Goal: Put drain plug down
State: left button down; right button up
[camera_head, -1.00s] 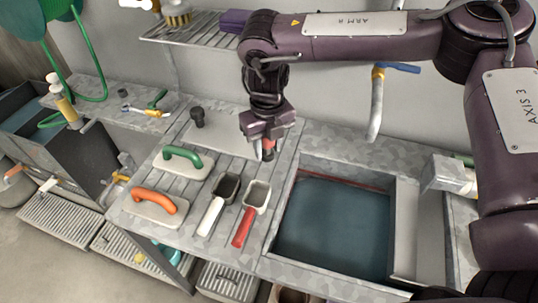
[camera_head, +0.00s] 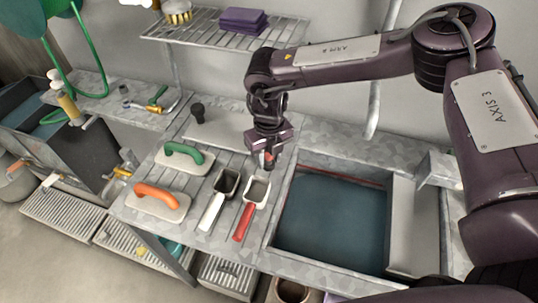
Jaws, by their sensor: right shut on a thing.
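My right gripper (camera_head: 268,161) points down over the counter between the scoops and the sink. It is shut on a small dark red thing, seemingly the drain plug (camera_head: 268,157). The fingers hide most of it, and I cannot tell whether it touches the counter. The sink (camera_head: 333,222), with dark blue-green water, lies just right of the gripper. My left gripper is not in view.
A white-handled scoop (camera_head: 213,211) and a red-handled scoop (camera_head: 243,222) lie left of the sink. Green-handled (camera_head: 183,153) and orange-handled (camera_head: 157,199) floats lie further left. A black knob (camera_head: 198,111) stands behind. A wire shelf (camera_head: 205,37) holds purple cloths (camera_head: 243,20).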

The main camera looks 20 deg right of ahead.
jog(key=o, duration=1)
jog(key=shift+f, duration=0.15)
notch_tip(320, 180, up, 8)
jog(key=shift+f+b, duration=0.1)
jog(key=shift+b, duration=0.55)
jog(key=shift+s, duration=0.1)
